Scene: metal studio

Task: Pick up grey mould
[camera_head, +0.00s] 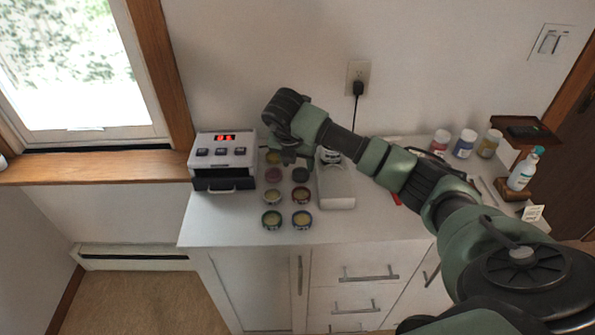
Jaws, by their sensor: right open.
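Several small round pots stand in two columns on the white cabinet top (225,232). One dark grey-green pot (300,174) is in the right column, beside a pinkish one (273,175). A pale grey block-like box (336,188) stands just right of the pots. I cannot tell for certain which of these is the grey mould. My right gripper (289,157) points down over the far end of the pots, close to the dark pot; it is open, and its fingertips are small and hard to make out. My left gripper is not in view.
A grey device with a red display (225,152) stands left of the pots. Several lidded jars (464,144), a pump bottle (524,170) and a brown tray (525,132) stand at the right. My right arm crosses above the cabinet. Its front left top is clear.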

